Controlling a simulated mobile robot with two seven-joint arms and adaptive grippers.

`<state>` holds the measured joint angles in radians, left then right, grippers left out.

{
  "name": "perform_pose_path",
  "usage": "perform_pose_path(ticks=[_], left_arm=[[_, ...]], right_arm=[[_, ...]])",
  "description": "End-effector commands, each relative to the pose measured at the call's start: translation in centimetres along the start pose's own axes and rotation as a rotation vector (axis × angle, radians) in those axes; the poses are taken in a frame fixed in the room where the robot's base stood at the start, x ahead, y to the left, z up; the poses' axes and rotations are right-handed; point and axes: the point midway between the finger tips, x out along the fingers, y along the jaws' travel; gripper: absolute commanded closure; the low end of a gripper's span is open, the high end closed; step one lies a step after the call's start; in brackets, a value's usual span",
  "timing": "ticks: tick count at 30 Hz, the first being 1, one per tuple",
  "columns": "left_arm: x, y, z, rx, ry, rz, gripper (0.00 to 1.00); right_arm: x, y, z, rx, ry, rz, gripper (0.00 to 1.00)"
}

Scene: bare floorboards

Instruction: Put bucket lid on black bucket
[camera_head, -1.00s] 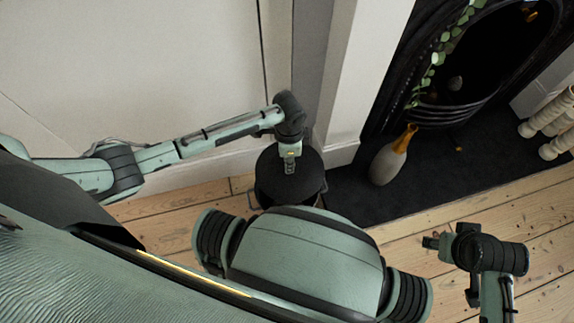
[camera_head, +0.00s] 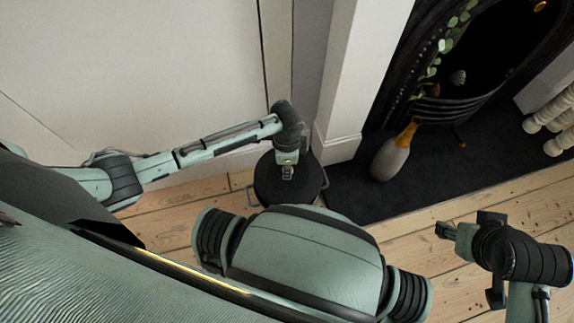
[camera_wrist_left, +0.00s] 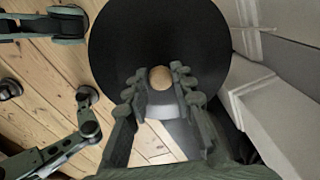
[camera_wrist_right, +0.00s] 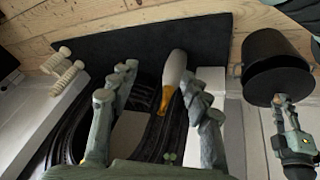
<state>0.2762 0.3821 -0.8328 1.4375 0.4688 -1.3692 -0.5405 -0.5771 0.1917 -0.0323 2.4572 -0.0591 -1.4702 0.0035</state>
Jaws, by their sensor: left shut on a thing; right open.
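The black round bucket lid (camera_head: 307,182) lies under my left gripper (camera_head: 287,174) in the head view, over the black bucket. In the left wrist view the lid (camera_wrist_left: 115,50) fills the top middle, and my left gripper (camera_wrist_left: 160,72) is shut on its light wooden knob (camera_wrist_left: 160,78). In the right wrist view, which is upside down, the lid (camera_wrist_right: 278,86) sits at the bucket's (camera_wrist_right: 265,45) mouth. I cannot tell whether it touches the rim. My right gripper (camera_head: 445,231) is open and empty, well to the right, above the floorboards.
A white wall post (camera_head: 345,125) stands just behind the bucket. White turned posts (camera_head: 560,118) are at far right. Floorboards (camera_head: 430,225) in front are clear.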

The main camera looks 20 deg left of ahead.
Motion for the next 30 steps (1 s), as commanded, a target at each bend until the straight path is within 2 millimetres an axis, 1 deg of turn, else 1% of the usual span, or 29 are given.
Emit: perform_pose_path(ticks=[6,14,25,30], left_arm=[[0.5,-0.1,0.0,-0.001,0.000,-0.001,1.00],[1.0,0.0,0.0,-0.001,0.000,0.000,1.00],[1.7,0.0,0.0,-0.001,0.000,0.000,1.00],[2.5,0.0,0.0,-0.001,0.001,0.000,1.00]], right_arm=[[0.1,-1.2,-2.5,-0.007,0.109,-0.024,0.52],[-0.3,-2.6,-5.3,-0.012,0.236,-0.051,0.52],[-1.6,-4.5,-9.1,-0.014,0.416,-0.092,0.52],[-2.3,-5.3,-10.8,-0.012,0.499,-0.111,0.52]])
